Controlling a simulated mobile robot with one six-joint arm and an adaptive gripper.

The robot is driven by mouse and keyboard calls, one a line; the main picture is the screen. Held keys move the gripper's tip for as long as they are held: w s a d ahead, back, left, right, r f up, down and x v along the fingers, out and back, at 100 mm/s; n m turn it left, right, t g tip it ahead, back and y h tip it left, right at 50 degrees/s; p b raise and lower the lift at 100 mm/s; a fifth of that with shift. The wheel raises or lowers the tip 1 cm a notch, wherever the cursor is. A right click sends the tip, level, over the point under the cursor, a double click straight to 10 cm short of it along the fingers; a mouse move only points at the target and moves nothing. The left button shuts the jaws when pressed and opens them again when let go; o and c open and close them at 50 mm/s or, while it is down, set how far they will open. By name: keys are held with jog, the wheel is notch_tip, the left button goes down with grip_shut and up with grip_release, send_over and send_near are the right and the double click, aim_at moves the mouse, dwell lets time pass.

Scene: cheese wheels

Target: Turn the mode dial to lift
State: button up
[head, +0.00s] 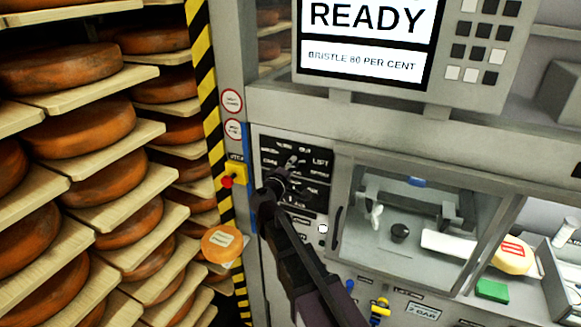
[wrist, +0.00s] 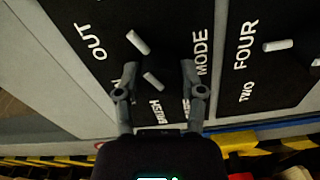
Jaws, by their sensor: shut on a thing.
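The mode dial (wrist: 172,63) is a dark knob on a black panel lettered MODE, OUT and other words. My gripper (wrist: 159,70) is shut on it, one finger on each side, in the wrist view. White bars show near the knob, one by the left fingertip and one between the fingers. I cannot tell surely which position the dial points to. In the head view my gripper (head: 283,178) reaches the black dial panel (head: 268,152), and the arm and gripper hide part of it. The word LIFT (head: 320,163) is at its upper right.
A second black panel (wrist: 262,85) lettered FOUR and TWO lies beside it in the wrist view. A yellow box with a red button (head: 232,178) is left of the panel. Cheese wheels on shelves (head: 70,70) fill the left. A screen reading READY (head: 367,40) is above.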

dwell(0.4)
jog(key=o, duration=1.1)
jog(key=shift+w, duration=0.1)
jog(key=shift+o, duration=0.2)
jog(key=v, duration=1.2)
